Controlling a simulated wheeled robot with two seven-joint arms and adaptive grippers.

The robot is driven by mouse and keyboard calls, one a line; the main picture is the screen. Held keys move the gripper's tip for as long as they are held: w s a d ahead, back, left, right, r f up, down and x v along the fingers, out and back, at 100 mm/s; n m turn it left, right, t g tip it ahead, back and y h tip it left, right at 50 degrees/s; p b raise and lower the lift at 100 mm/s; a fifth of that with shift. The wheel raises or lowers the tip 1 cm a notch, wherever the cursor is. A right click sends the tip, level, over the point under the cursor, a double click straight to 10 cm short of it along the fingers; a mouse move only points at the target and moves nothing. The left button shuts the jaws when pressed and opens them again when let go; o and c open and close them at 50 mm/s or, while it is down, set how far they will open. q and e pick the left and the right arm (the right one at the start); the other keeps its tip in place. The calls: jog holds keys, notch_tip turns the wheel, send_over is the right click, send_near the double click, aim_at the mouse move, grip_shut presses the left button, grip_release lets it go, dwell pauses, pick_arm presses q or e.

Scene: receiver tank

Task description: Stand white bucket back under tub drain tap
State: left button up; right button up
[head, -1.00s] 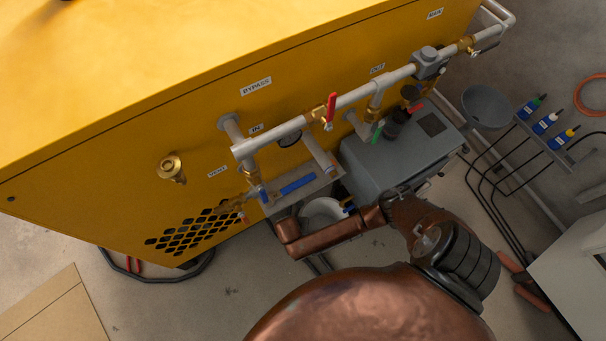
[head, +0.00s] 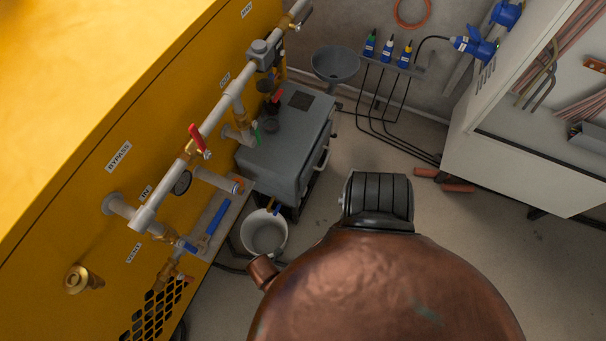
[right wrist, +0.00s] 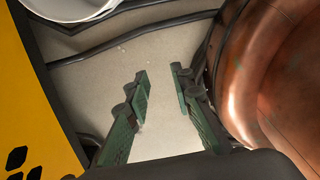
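The white bucket (head: 251,246) stands upright on the floor in the head view, at the near end of the grey tub (head: 283,145). Part of the bucket's rim (right wrist: 75,14) also shows at the upper left in the right wrist view. My right gripper (right wrist: 160,76) is open and empty, with its fingers over bare floor, apart from the bucket. My left gripper is not in view.
The yellow cabinet (head: 120,130) with grey pipes and a red-handled valve (head: 198,139) stands on the left. Dark hoses (right wrist: 140,32) lie on the floor by the bucket. A grey funnel (head: 336,62) and bottle rack (head: 395,62) are behind.

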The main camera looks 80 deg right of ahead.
jog(key=s+d+r+m, duration=0.4)
jog(key=s+d+m, duration=0.2)
jog(key=s+m, duration=0.2)
jog(key=s+d+r+m, duration=0.5)
jog(key=s+d+m, duration=0.2)
jog(key=s+m, duration=0.2)
jog(key=shift+s+d+r+y, duration=0.15)
jog(key=shift+s+r+y, duration=0.05)
jog(key=shift+r+y, duration=0.1)
